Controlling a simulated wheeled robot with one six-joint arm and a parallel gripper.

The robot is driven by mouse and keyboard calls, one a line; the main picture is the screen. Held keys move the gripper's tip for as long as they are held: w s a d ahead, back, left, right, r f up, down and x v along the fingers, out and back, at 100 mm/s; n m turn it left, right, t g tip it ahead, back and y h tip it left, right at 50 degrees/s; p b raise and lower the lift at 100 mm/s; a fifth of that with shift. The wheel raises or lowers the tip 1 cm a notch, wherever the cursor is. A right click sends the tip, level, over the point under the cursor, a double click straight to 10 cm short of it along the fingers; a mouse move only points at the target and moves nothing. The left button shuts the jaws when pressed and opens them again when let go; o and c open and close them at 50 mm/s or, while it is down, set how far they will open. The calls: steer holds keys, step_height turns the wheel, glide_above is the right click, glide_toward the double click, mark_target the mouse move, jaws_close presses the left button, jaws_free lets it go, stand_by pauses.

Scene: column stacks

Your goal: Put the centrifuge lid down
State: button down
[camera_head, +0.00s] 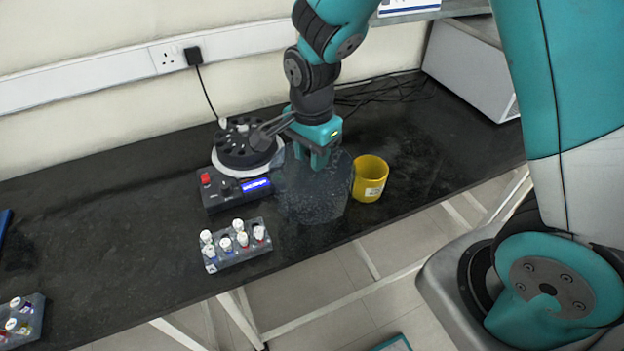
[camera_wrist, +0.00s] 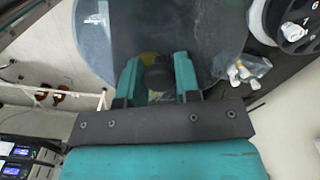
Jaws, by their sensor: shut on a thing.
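The centrifuge lid (camera_head: 312,192) is a clear, round, smoky disc in front of my gripper in the head view. It also fills the top of the wrist view (camera_wrist: 215,40). My gripper (camera_head: 318,163) is shut on the lid's dark knob, which shows between the two teal fingers in the wrist view (camera_wrist: 158,76). I cannot tell exactly how far the lid is from the bench. The centrifuge (camera_head: 240,185) stands left of the lid, its dark rotor uncovered; part of it shows at the top right of the wrist view (camera_wrist: 290,22).
A yellow cup (camera_head: 370,178) stands close to the lid's right side. A rack of white-capped tubes (camera_head: 235,247) sits in front of the centrifuge, near the edge of the black bench (camera_head: 110,245). Another tube rack (camera_head: 22,322) is at lower left. A grey box (camera_head: 475,70) stands at the back right.

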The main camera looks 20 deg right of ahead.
step_height(320, 180, down, 8)
steer(key=shift+r, duration=0.1)
stand_by(0.4)
steer(key=shift+f, duration=0.2)
steer(key=c, duration=0.8)
jaws_free()
steer(key=shift+r, duration=0.1)
